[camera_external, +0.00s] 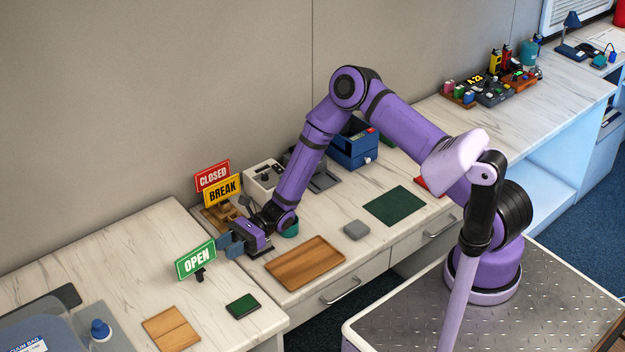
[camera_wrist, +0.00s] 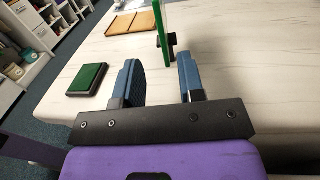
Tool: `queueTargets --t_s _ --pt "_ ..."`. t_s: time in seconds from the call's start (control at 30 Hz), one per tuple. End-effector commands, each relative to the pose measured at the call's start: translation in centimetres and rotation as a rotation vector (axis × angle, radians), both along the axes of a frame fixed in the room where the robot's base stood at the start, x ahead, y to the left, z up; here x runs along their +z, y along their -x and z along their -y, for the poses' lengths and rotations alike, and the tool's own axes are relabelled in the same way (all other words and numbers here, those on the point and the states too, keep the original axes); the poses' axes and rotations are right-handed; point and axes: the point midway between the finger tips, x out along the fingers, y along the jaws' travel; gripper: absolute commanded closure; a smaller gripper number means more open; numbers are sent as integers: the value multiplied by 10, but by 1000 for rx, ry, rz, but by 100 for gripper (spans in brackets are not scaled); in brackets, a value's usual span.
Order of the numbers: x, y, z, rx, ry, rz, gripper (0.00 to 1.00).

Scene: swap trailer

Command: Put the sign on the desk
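The green OPEN sign (camera_external: 196,260) is at the left desk (camera_external: 150,240), upright on a small black foot. The foot looks set on the desktop, though its contact is hard to make out. In the wrist view the sign (camera_wrist: 160,30) shows nearly edge-on, just past my fingertips and roughly between their lines. My gripper (camera_external: 226,243) is low beside the sign, to its right. In the wrist view my gripper (camera_wrist: 160,62) has its two blue fingers wide apart, with nothing between them.
Red CLOSED (camera_external: 213,176) and yellow BREAK (camera_external: 222,191) signs stand in a wooden holder (camera_external: 215,217) behind my gripper. A green pad (camera_external: 243,306) and a wooden board (camera_external: 171,329) lie in front. A wooden tray (camera_external: 305,262) is right. Desktop left of the sign is bare.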

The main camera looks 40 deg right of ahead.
Motion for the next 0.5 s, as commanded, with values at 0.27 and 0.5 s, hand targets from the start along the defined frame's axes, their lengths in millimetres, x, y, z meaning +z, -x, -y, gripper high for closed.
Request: queueTargets --t_s 0.27,0.5 --pt "1 1 -21 1 1 1 64" --pt "2 0 -54 3 1 2 64"
